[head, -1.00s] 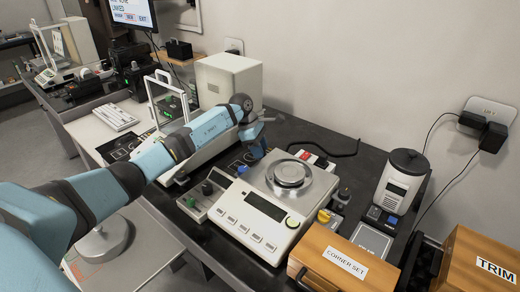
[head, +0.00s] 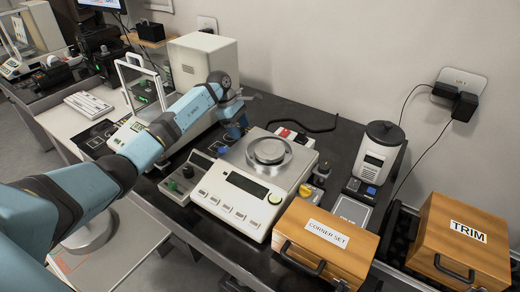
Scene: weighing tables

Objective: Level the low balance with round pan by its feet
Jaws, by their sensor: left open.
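The low balance (head: 216,200) is a white box with a dark display, a row of keys and a green-lit round button on its front. Its round steel pan (head: 250,160) carries a ring-like metal piece (head: 270,147). My left gripper (head: 238,129) is at the balance's back left corner, pointing down and open. The arm hides part of that corner, and I cannot tell whether the fingers touch a foot there. A yellow knob (head: 305,190) sits at the front right side of the balance. My right gripper is not in view.
A small unit with green and dark knobs (head: 181,182) stands left of the balance. A wooden CORNER SET box (head: 310,255), a white-and-dark canister device (head: 375,160) and a TRIM box (head: 465,225) stand to the right. A glass-doored balance (head: 140,85) is behind my arm.

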